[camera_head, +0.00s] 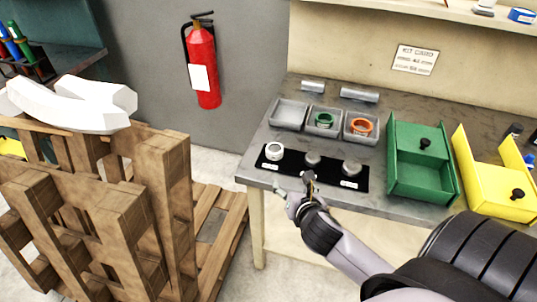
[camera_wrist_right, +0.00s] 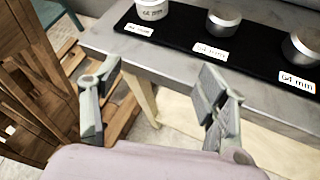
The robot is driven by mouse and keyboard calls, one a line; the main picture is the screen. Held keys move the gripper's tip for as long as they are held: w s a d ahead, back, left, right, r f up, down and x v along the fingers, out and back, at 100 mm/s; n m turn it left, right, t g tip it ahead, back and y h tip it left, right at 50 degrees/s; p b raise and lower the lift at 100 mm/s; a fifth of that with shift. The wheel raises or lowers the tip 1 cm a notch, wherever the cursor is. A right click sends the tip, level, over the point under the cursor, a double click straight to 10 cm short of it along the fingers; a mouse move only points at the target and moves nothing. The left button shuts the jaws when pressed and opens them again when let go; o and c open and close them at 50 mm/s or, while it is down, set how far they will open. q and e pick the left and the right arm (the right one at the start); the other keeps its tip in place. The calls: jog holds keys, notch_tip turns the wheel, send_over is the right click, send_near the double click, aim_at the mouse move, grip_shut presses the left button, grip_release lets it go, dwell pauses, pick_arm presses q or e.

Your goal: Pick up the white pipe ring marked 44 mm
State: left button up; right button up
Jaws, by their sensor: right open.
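The white pipe ring (camera_head: 274,151) stands at the left end of a black mat (camera_head: 293,172) on the grey bench. In the right wrist view the ring (camera_wrist_right: 155,10) is cut by the top edge; its small print and the card before it are hard to read. My right gripper (camera_head: 294,187) is open and empty at the bench's front edge, in front of the mat and apart from the ring. Its two spread fingers also show in the right wrist view (camera_wrist_right: 158,78), with the ring beyond them. My left gripper is not in view.
Two grey metal caps (camera_head: 312,158) (camera_head: 351,167) stand right of the ring on the mat. Behind are grey trays (camera_head: 289,114), two holding a green ring (camera_head: 324,119) and an orange ring (camera_head: 361,126). A green bin (camera_head: 421,158) stands right. Wooden pallets (camera_head: 125,215) stand left of the bench.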

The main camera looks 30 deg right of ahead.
notch_tip(320, 180, up, 4)
jog(key=w+n+t, duration=0.1)
jog(key=n, duration=0.3)
jog(key=p, duration=0.2)
send_near(275, 148)
jog(key=x, duration=0.4)
jog(key=shift+s+f, duration=0.2)
jog(key=shift+f, duration=0.1)
jog(key=x, duration=0.4)
jog(key=shift+w+r+p, duration=0.3)
jog(key=shift+w+d+f, duration=0.15)
jog(key=shift+w+f, duration=0.1)
jog(key=shift+w, duration=0.2)
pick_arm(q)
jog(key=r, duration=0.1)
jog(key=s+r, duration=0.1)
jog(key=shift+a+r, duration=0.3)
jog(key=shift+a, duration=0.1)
pick_arm(e)
jog(key=shift+c, duration=0.4)
jog(key=c, duration=1.4)
jog(key=shift+o, duration=0.2)
